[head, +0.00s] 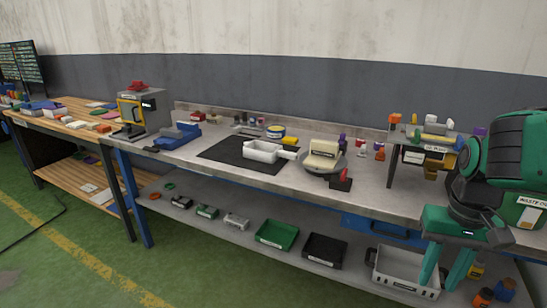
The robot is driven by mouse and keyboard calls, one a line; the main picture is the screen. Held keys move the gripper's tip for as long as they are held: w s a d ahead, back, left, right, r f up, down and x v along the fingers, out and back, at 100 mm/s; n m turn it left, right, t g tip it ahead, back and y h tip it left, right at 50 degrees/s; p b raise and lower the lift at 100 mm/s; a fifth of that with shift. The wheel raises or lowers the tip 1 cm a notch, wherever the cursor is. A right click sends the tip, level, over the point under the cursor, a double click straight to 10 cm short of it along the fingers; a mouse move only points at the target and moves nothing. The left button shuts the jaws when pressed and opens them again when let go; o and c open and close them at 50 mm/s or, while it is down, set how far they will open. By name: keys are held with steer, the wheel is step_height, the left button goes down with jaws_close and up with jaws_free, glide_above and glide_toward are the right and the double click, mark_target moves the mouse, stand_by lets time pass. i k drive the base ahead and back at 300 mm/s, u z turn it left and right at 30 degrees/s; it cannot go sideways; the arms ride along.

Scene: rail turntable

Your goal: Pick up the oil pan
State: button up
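A small white open pan (262,151) with a stub on its right side rests on a black mat (225,150) on the workbench. It looks most like the oil pan, but no readable label confirms this. My gripper (444,268) is at the lower right, with its two green fingers pointing down and a gap between them. It appears empty, in front of the bench edge and well to the right of the white pan. A pale grey bin (400,282) on the lower shelf is partly behind the fingers.
A blue vise-like tool (177,136) and a grey-yellow machine (139,112) stand left. A raised shelf (432,137) holds parts. Green (276,235) and black (324,251) trays sit below. Green floor is clear in front.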

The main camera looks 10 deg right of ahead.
mark_target(258, 149)
steer(key=z, duration=0.1)
steer(key=i, duration=1.3)
steer(key=u, duration=0.6)
